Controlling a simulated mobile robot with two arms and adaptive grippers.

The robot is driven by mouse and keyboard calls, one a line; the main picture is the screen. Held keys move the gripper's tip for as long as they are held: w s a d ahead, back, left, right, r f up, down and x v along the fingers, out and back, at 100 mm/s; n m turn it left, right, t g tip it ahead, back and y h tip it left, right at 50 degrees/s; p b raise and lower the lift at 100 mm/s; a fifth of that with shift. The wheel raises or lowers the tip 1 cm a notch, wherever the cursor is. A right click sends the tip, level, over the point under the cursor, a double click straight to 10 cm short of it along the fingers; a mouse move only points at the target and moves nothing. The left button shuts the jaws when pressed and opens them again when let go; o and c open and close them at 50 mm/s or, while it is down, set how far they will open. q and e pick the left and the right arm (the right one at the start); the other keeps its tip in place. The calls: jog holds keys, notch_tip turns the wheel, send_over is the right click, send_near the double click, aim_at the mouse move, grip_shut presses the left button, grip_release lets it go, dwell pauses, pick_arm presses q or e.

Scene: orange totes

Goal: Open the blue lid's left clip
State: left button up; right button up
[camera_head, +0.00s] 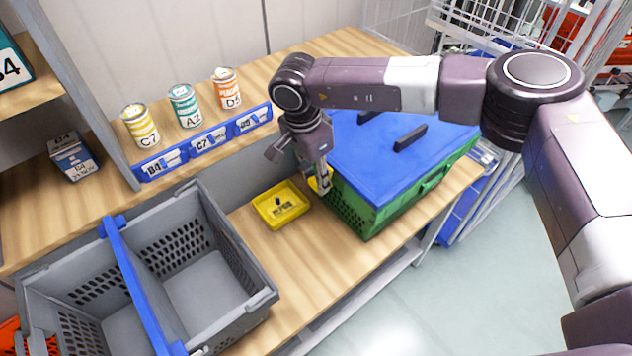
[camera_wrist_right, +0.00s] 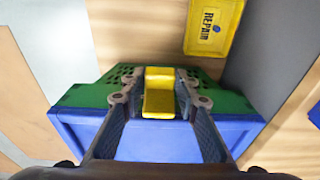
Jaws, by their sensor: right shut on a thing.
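The blue lid (camera_head: 365,139) lies on top of a green crate (camera_head: 388,209) on the wooden bench; two dark handles are on the lid. The yellow left clip (camera_head: 313,186) sits at the crate's left end, partly behind my gripper. In the right wrist view the clip (camera_wrist_right: 158,92) spans the edge between the green crate (camera_wrist_right: 222,99) and the blue lid (camera_wrist_right: 160,140). My right gripper (camera_head: 322,184) points down at that end, its fingers shut on the clip from both sides, as the right wrist view (camera_wrist_right: 158,84) shows. My left gripper is out of view.
A yellow tray (camera_head: 281,205) marked REPAIR lies just left of the crate. A grey tote (camera_head: 236,257) with a blue bar stands at the left front. Several cans (camera_head: 184,105) stand behind a blue label rail (camera_head: 199,147). The floor is clear at the right front.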

jog(key=shift+r+g+y+b, duration=0.2)
jog(key=shift+g+y+b, duration=0.6)
jog(key=shift+y+b, duration=0.3)
jog(key=shift+r+g+y+b, duration=0.35)
jog(key=shift+g+y+b, duration=0.05)
jog(key=shift+y+b, duration=0.1)
jog(key=o, duration=1.1)
jog(key=shift+o, duration=0.2)
jog(key=shift+r, duration=0.1)
jog(key=v, duration=1.2)
